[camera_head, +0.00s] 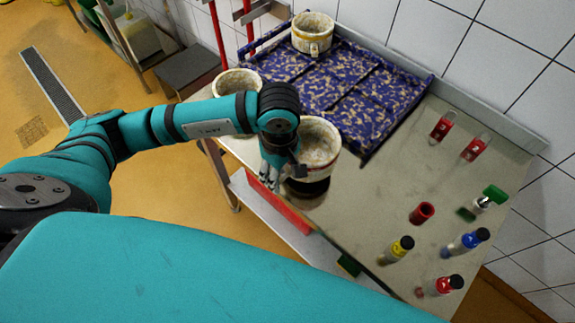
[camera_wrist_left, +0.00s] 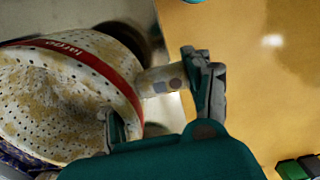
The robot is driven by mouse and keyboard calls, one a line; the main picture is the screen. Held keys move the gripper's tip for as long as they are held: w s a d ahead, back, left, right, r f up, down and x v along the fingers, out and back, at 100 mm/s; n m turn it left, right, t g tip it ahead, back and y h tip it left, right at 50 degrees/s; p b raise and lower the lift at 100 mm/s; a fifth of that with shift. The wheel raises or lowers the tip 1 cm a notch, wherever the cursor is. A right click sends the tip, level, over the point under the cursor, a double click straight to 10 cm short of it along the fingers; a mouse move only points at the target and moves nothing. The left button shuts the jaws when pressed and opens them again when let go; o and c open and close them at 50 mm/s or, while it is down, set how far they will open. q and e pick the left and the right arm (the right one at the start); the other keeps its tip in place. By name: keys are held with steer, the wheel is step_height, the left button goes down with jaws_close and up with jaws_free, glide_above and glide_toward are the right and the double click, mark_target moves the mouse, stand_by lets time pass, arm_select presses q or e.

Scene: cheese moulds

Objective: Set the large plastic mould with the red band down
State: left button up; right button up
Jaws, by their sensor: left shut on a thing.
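The large plastic mould (camera_head: 318,143) is a whitish, stained, perforated cup near the front left edge of the steel table (camera_head: 400,205). In the left wrist view the mould (camera_wrist_left: 70,95) shows its red band and the printed word "large". My left gripper (camera_head: 272,180) is shut on it at its near left side; in the wrist view its fingers (camera_wrist_left: 165,105) are at the mould's wall and projecting handle. A dark round patch lies under the mould, and its base looks slightly above the tabletop, though the exact gap is unclear. My right gripper is not in view.
The table's middle is clear.

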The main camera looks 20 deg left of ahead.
mark_target(302, 156)
arm_select(q)
steer(key=shift+w+d+f, duration=0.1)
steer(key=shift+w+d, duration=0.05)
steer(key=shift+w, duration=0.85)
steer(key=shift+w+p, duration=0.3)
steer(key=shift+w, duration=0.1)
step_height(302, 156, down, 3)
steer(key=shift+f+p, duration=0.1)
steer(key=shift+p, duration=0.65)
steer(key=shift+f, duration=0.2)
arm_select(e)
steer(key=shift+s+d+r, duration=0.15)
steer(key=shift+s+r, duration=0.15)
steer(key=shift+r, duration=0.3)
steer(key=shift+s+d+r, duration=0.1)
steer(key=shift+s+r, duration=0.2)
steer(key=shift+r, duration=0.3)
arm_select(q)
steer(key=shift+f, duration=0.1)
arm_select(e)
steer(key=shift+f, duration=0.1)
arm_select(q)
steer(key=shift+f+b, duration=0.1)
steer(key=shift+b, duration=0.2)
steer(key=o, duration=1.3)
steer(key=shift+o, duration=0.2)
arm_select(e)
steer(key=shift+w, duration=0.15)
